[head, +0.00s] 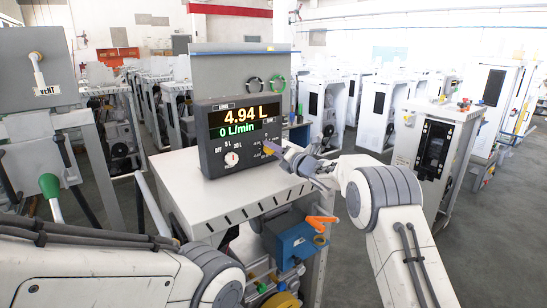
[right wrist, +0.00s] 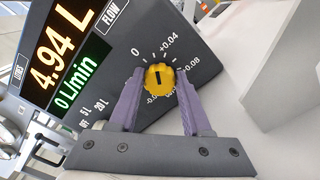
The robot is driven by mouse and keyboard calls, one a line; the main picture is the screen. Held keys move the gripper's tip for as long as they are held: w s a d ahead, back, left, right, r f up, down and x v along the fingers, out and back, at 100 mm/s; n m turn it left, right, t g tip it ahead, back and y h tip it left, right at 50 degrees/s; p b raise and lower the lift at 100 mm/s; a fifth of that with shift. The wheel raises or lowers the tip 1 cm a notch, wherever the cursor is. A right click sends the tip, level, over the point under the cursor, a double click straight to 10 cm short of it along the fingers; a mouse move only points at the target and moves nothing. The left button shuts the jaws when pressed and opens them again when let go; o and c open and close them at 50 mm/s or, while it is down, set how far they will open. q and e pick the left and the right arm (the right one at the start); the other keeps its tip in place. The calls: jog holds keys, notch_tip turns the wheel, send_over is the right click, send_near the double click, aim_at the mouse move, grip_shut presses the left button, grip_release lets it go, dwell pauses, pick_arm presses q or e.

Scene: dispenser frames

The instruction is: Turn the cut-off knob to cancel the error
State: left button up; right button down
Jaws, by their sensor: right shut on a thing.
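A dark dispenser box (head: 212,158) stands on the white cabinet top. Its display (head: 243,115) reads 4.94 L in yellow and 0 L/min in green. A yellow knob (right wrist: 159,78) on its front face has a scale around it, with 0, +0.04 and +0.08 legible. A dark mark on the knob runs roughly up the wrist picture; its exact setting is unclear. My right gripper (right wrist: 158,92) has its purple fingers on both sides of the yellow knob; it also shows in the head view (head: 274,151). A white knob (head: 231,158) marked OFF, 5 L, 20 L is left of it. My left gripper is out of view.
The cabinet top (head: 176,183) is clear around the box. A blue block (head: 297,243) with an orange handle (head: 321,219) sits below the cabinet's front edge. A green-topped lever (head: 50,188) is at left. Several white cabinets stand behind.

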jog(key=shift+d+f+m, duration=0.1)
jog(key=shift+m, duration=0.9)
jog(key=m, duration=0.2)
jog(key=shift+m+b, duration=0.35)
jog(key=shift+m, duration=0.05)
jog(key=m+p, duration=0.1)
jog(key=m, duration=0.4)
jog(key=shift+f+m, duration=0.1)
jog(key=shift+m, duration=0.3)
jog(key=shift+c, duration=1.8)
grip_release()
